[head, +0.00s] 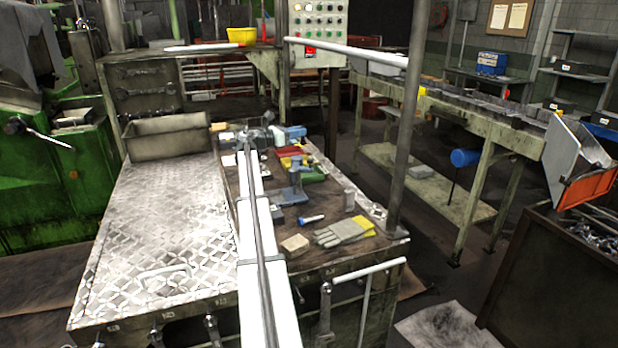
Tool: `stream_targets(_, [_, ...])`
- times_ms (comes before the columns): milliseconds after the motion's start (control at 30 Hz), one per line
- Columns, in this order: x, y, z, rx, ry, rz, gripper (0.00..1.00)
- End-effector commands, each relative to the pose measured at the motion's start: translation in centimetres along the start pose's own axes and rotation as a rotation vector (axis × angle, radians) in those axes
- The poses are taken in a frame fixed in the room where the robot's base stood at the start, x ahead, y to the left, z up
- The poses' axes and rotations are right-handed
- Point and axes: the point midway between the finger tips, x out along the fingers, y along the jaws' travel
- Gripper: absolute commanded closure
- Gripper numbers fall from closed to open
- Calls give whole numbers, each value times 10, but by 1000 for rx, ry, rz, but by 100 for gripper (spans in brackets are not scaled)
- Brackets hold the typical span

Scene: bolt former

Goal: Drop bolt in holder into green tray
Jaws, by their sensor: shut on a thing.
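My white arm reaches away from the bottom of the head view to the far part of the workbench. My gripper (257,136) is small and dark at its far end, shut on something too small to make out. No bolt can be told apart there. A green tray (313,175) sits on the bench, right of and nearer than my gripper, partly hidden by a blue upright stand (294,190). I cannot tell whether this stand is the holder.
Red (290,150) and blue (296,132) bins stand beyond the green tray. A screwdriver (311,219), a wooden block (295,243) and gloves (345,231) lie on the near bench. A metal post (407,130) rises at the right. The tread plate (165,225) at left is mostly clear.

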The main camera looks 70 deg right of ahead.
Motion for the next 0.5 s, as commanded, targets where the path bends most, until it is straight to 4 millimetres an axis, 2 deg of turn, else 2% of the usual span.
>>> stream_targets(200, [-2,-31,0,14,5,-175,100])
stream_targets(333, [-4,-41,-2,20,10,-226,100])
stream_targets(500, [-5,-45,-5,26,12,-243,100])
